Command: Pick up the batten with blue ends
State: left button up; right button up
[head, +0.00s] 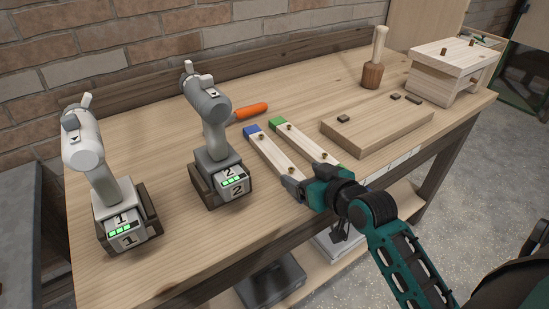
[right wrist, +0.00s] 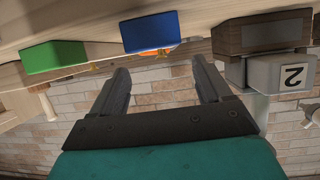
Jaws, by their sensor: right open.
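The batten with blue ends (head: 275,154) lies on the workbench, a pale strip with brass-coloured pegs on top. Its far blue end shows in the head view; its near end is hidden behind my right gripper (head: 290,184). In the right wrist view a blue end (right wrist: 150,32) shows just beyond and between the fingertips. The right gripper (right wrist: 162,76) is open, with nothing between its fingers. A similar batten with green ends (head: 303,144) lies beside it to the right; its near green end (right wrist: 54,57) shows left in the wrist view. My left gripper is not in view.
Two cordless drills stand in numbered bases, drill 2 (head: 213,125) nearer the batten and drill 1 (head: 95,165) further left. An orange-handled tool (head: 250,110) lies behind. A wooden board (head: 375,130), a mallet (head: 373,74) and a wooden box (head: 445,70) are right on the workbench (head: 165,130).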

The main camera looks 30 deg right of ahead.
aim_at(292, 169)
jog(key=shift+x, duration=3.6)
jog(key=shift+a, duration=0.1)
jog(key=c, duration=1.2)
